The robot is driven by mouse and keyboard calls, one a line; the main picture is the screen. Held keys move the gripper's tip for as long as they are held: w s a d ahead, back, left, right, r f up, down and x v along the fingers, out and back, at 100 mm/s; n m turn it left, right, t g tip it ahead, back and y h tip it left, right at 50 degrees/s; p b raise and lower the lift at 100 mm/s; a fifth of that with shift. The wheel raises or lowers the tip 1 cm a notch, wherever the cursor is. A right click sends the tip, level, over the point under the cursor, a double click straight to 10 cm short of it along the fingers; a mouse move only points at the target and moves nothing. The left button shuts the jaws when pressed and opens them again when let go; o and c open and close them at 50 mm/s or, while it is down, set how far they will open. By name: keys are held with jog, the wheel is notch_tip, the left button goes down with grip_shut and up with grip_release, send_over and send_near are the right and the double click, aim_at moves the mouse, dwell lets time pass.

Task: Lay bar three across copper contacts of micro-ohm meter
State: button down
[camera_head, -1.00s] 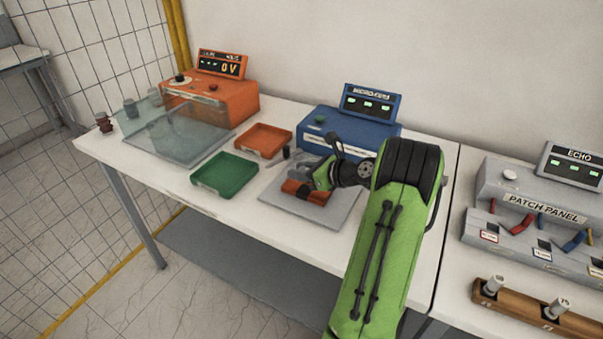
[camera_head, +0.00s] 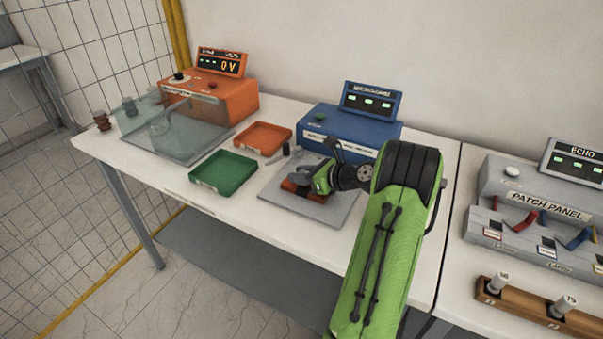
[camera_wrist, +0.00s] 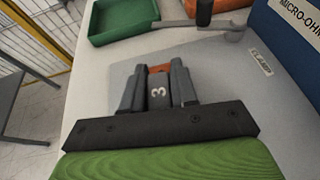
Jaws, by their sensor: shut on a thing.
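The blue micro-ohm meter (camera_head: 345,132) stands at the back of the table, with a grey plate (camera_head: 338,212) in front of it. Reddish copper contacts (camera_head: 292,187) on the plate are partly hidden by my gripper (camera_head: 304,177). In the wrist view, my gripper (camera_wrist: 159,85) is shut on a dark grey bar marked 3 (camera_wrist: 158,92), which lies between its two fingers. A piece of copper (camera_wrist: 160,68) shows just beyond the bar. My gripper is low over the contacts. I cannot tell whether the bar touches them.
A green tray (camera_head: 224,186) and an orange tray (camera_head: 263,128) lie left of the plate. An orange device (camera_head: 225,97) with a clear cover stands further left. A dark-handled tool (camera_wrist: 204,12) lies behind the plate. A patch panel (camera_head: 540,215) is on the right.

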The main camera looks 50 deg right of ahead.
jog(key=c, duration=0.8)
grip_release()
jog(key=shift+f, duration=0.1)
jog(key=shift+s, duration=0.1)
jog(key=p+v, duration=0.4)
jog(key=v, duration=1.1)
jog(key=shift+s+d, duration=0.1)
jog(key=shift+s, duration=0.25)
